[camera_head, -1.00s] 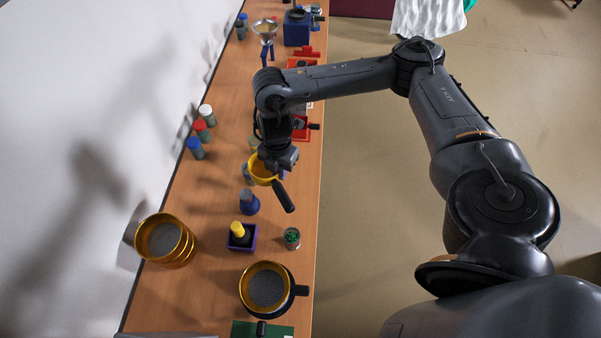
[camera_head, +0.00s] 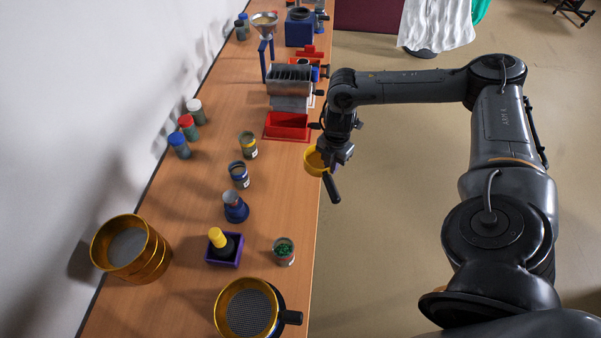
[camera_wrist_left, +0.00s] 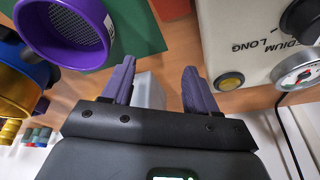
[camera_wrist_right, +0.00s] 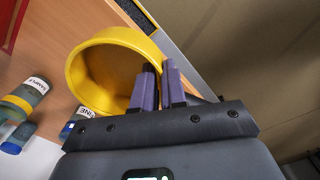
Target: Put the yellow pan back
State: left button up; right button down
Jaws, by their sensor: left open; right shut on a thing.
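The yellow pan (camera_head: 314,164) is held by my right gripper (camera_head: 328,160) at the right edge of the table in the head view. Its dark handle points down and to the right. The right wrist view also shows the yellow pan (camera_wrist_right: 108,70), with the fingers of my right gripper (camera_wrist_right: 161,84) shut at its rim. The part of the pan between the fingers is hidden. My left gripper (camera_wrist_left: 158,80) is open, with a pale block behind the gap between its fingers. It is out of the head view.
Labelled jars (camera_head: 239,174), a purple holder (camera_head: 223,252) and gold sieves (camera_head: 249,308) stand nearer.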

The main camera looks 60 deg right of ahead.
pick_arm(q)
jog(key=shift+d+f+b, duration=0.15)
jog(key=shift+f+b, duration=0.55)
pick_arm(e)
jog(key=w+f, duration=0.2)
jog(key=w, duration=0.1)
jog(key=w+f, duration=0.1)
jog(key=w, duration=0.2)
jog(key=w+f, duration=0.2)
jog(key=w, duration=0.1)
jog(key=shift+w+d+f, duration=0.15)
jog(key=shift+w+f, duration=0.2)
pick_arm(q)
jog(key=shift+f+b, duration=0.45)
jog(key=shift+f, duration=0.05)
pick_arm(e)
jog(key=shift+f, duration=2)
jog(key=c, duration=1.2)
grip_release()
jog(key=shift+f, duration=0.15)
pick_arm(q)
notch_tip(320, 180, up, 3)
jog(key=p, duration=0.3)
pick_arm(e)
notch_tip(320, 180, up, 12)
jog(key=shift+s+r, duration=0.1)
jog(key=shift+r, duration=0.1)
